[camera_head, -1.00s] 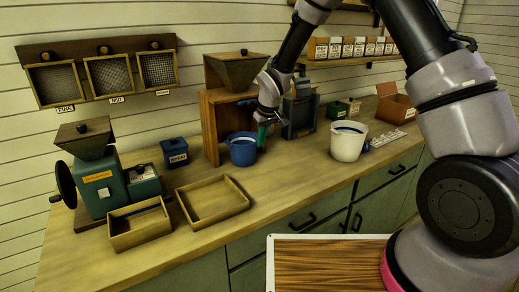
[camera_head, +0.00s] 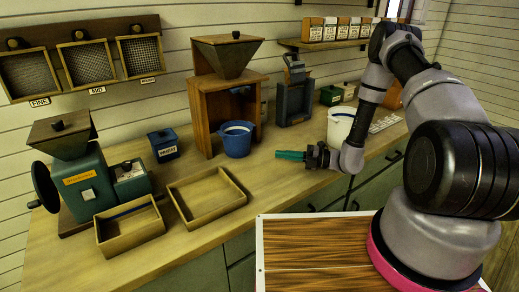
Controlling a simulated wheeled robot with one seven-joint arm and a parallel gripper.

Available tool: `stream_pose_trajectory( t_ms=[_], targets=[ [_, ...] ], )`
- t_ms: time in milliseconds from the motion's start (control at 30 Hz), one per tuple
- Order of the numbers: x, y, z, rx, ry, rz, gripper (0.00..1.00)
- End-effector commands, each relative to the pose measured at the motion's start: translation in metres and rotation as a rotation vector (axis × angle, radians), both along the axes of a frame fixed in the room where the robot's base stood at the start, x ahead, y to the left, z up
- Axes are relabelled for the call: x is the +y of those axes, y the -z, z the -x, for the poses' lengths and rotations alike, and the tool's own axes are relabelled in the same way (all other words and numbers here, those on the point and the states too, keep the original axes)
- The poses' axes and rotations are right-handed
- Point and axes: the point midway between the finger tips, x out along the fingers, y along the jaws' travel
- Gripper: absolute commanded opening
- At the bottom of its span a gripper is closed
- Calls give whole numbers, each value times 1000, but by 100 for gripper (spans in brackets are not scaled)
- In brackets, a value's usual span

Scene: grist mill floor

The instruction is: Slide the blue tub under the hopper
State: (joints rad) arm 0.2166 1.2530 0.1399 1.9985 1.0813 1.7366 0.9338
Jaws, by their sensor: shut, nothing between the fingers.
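The blue tub (camera_head: 237,143) stands upright on the counter, at the front of the wooden hopper stand. The hopper (camera_head: 228,57) is a wooden funnel on top of that stand (camera_head: 205,115), above and slightly behind the tub. My gripper (camera_head: 280,155) is shut and empty. Its teal fingertips point left, to the right of the tub and a little nearer the front of the counter, apart from it. How much of the tub lies inside the stand's opening I cannot tell.
A white bucket (camera_head: 339,128) stands behind my wrist. A dark blue-grey device (camera_head: 294,101) stands right of the hopper stand. An empty wooden tray (camera_head: 207,196), a small blue box (camera_head: 164,145) and a green mill (camera_head: 92,182) are to the left.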

Motion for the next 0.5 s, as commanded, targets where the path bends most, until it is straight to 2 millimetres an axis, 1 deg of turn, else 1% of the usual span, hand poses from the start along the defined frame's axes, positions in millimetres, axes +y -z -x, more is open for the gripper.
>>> stream_pose_trajectory(
  t_ms=[167, 400, 500],
  targets=[
    [27, -1, -4, -4, -9, 1, 0],
    [79, -1, -13, -8, -12, 2, 0],
    [98, -1, -17, -8, -11, 3, 0]
  ],
)
